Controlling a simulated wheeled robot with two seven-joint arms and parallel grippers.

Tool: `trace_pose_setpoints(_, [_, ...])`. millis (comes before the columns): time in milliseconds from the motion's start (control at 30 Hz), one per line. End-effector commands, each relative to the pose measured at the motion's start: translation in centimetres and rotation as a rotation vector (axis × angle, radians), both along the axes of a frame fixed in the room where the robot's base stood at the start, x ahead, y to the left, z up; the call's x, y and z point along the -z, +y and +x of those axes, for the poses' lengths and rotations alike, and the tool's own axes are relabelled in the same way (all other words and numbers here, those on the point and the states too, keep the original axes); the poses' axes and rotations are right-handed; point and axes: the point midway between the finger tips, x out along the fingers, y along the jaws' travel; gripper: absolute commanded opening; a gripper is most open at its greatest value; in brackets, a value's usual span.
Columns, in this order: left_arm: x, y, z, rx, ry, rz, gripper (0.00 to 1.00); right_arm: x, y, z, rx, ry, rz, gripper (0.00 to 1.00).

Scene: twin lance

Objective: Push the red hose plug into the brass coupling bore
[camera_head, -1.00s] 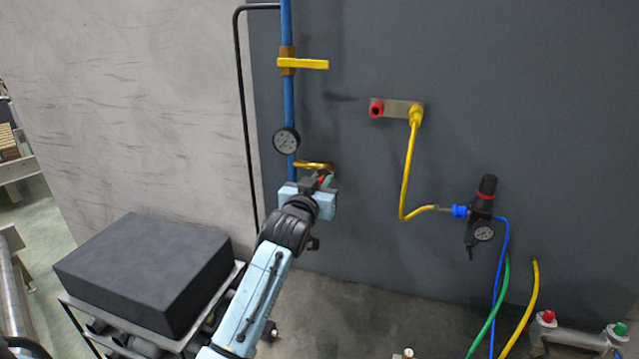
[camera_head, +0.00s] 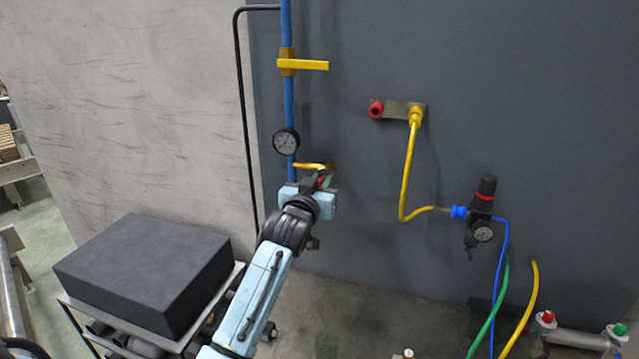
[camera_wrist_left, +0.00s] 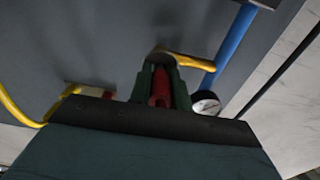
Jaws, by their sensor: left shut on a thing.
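The red hose plug (camera_wrist_left: 160,88) sits between the two fingers of my left gripper (camera_wrist_left: 161,85) in the left wrist view; the gripper is shut on it. In the head view only a bit of red shows at the left gripper (camera_head: 321,182), close to the wall. The brass coupling (camera_head: 314,166) is at the end of a short bent pipe off the blue pipe, just above and beyond the gripper. It also shows in the left wrist view (camera_wrist_left: 190,61), its end right by the fingertips. The bore is hidden, so I cannot tell whether the plug is in it. My right gripper is not in view.
A pressure gauge (camera_head: 286,142) and a yellow-handled valve (camera_head: 303,65) are on the blue pipe (camera_head: 289,105). A bracket with a red fitting (camera_head: 376,110) and yellow hose (camera_head: 407,170) is to the right. A dark block (camera_head: 146,269) stands lower left on a cart.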

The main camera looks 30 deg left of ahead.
Motion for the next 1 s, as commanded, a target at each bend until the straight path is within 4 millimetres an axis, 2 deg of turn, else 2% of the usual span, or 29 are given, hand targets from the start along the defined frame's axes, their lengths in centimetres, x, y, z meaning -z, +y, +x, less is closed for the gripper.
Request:
trace_pose_setpoints(33, [-0.6,0.1,0.0,-0.001,-0.013,0.003,0.00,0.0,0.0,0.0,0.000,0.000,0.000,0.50])
trace_pose_setpoints(133, [-0.6,0.0,-0.3,-0.001,-0.015,0.004,0.00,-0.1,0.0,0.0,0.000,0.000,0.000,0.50])
trace_pose_setpoints(1000, [-0.2,-0.7,-2.9,-0.001,-0.005,0.001,0.00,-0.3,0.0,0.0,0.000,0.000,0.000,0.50])
